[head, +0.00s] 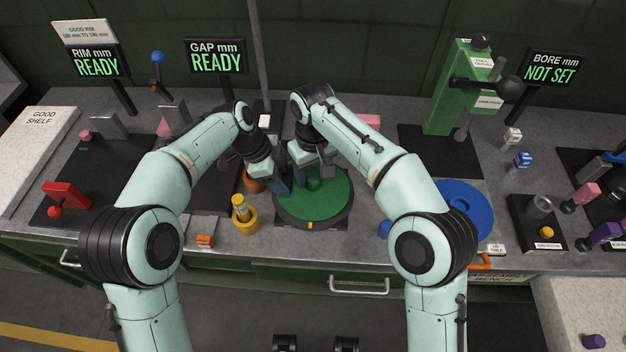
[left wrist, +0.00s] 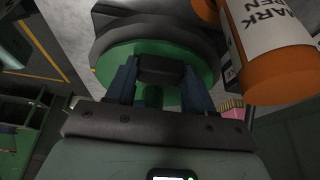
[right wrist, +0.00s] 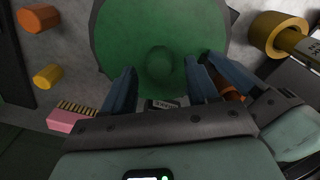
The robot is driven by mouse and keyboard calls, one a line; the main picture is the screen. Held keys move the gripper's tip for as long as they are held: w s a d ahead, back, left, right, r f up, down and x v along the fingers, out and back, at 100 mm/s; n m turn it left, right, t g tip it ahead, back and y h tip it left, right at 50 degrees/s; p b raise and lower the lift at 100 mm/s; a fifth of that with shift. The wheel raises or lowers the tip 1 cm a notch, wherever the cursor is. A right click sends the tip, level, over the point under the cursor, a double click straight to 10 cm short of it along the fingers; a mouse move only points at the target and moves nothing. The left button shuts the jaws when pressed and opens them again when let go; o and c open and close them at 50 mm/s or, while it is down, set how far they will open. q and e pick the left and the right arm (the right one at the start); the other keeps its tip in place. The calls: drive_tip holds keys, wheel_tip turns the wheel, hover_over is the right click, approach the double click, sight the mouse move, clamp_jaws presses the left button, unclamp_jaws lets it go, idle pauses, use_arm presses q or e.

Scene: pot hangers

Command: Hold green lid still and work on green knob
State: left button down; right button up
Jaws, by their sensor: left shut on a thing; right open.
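The green lid (head: 335,204) lies flat on a dark round base. Its green knob (head: 313,184) stands up near the middle. The knob also shows in the right wrist view (right wrist: 160,62) and partly in the left wrist view (left wrist: 153,97). My left gripper (head: 284,184) is at the lid's left side, shut with a dark block (left wrist: 160,70) between its fingers, apparently part of the lid; the exact contact is hidden. My right gripper (right wrist: 160,72) is open over the lid, its fingertips on either side of the knob, with gaps visible.
A pink block (right wrist: 70,121) is behind the lid. The bench's front edge is clear below the lid.

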drive_tip(key=shift+f, duration=1)
drive_tip(key=m, duration=1.2)
